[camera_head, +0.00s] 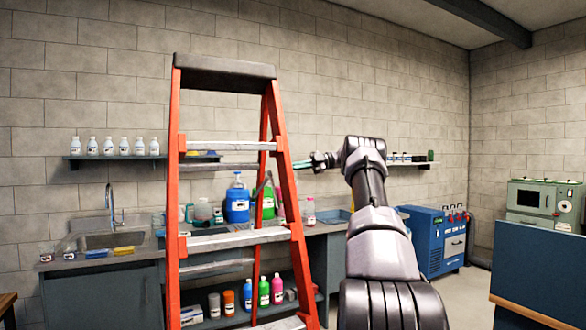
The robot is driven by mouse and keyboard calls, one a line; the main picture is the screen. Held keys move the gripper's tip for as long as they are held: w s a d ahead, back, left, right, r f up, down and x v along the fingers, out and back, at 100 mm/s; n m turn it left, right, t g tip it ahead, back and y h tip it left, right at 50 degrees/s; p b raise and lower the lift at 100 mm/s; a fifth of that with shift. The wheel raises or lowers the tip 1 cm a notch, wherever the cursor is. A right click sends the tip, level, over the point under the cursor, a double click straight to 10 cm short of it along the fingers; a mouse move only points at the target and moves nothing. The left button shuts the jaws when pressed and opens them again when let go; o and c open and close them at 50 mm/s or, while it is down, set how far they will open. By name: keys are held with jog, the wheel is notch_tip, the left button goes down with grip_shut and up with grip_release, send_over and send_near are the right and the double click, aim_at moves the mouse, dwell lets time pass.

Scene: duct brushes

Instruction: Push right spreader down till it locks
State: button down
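The orange stepladder (286,190) stands upright left of centre, with a dark top cap (225,73) and grey treads. Its front and rear rails are apart on the right side. A thin dark bar, which looks like the right spreader (262,186), slants between the right front rail and the rear rail; it is small and partly hidden. I cannot tell whether it is locked. My gripper (301,164) is just right of the right front rail, pointing left at about the height of the upper tread. Its fingers are too small to tell open from shut, and contact is unclear.
Behind the ladder is a counter with a sink (112,240), a blue jug (237,205) and bottles. Wall shelves hold several white bottles. A blue machine (432,240) stands right of my arm. A dark blue panel (540,272) is at the right front. Floor between them is clear.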

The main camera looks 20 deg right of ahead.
send_over(273, 190)
jog(key=w+d, duration=0.2)
jog(key=shift+d+f, duration=0.1)
jog(key=shift+f, duration=0.35)
